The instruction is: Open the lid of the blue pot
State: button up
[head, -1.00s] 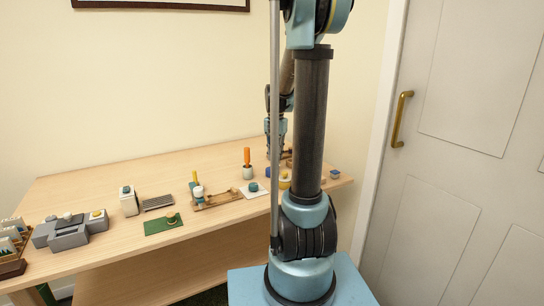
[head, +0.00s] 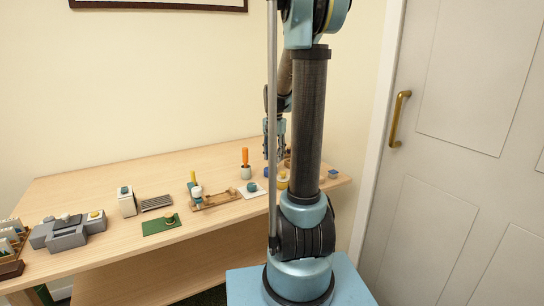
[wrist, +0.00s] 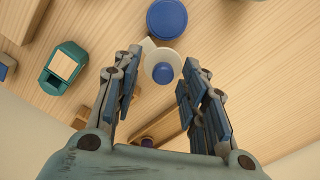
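A blue round thing (wrist: 166,18) shows at the top of the wrist view, seen from above. Just below it is a white round piece with a blue knob (wrist: 164,72); I cannot tell which of the two belongs to the blue pot. My gripper (wrist: 159,82) is open, with its fingers on either side of the white piece and nothing gripped. In the head view a small blue thing (head: 267,171) shows beside the pole on the table's right part, partly hidden. My gripper (head: 280,156) hangs above that area, partly behind my arm.
The wooden table (head: 110,185) also bears a teal pot on a white mat (head: 252,188), an orange-handled tool in a holder (head: 245,165), a yellow cup (head: 283,182) and a green mat (head: 161,224). A teal box (wrist: 63,68) lies left of my fingers.

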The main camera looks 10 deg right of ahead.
notch_tip(320, 180, up, 12)
dwell(0.7)
jog(key=s+a+f+n, duration=0.1)
jog(key=s+f+n, duration=0.1)
jog(key=s, duration=0.6)
jog(key=s+a+f+n+t, duration=0.1)
jog(key=s+f+n, duration=0.1)
jog(key=s+f, duration=0.3)
jog(key=s+a+f+n, duration=0.1)
jog(key=s+f, duration=0.3)
jog(key=s, duration=0.7)
jog(key=shift+n+t, duration=0.3)
jog(key=shift+n, duration=0.4)
jog(key=s+f+n, duration=0.2)
jog(key=s+f, duration=0.3)
jog(key=f, duration=0.1)
jog(key=shift+s+a+f+t, duration=0.25)
jog(key=shift+s+f+t, duration=0.05)
jog(key=shift+s+f, duration=0.1)
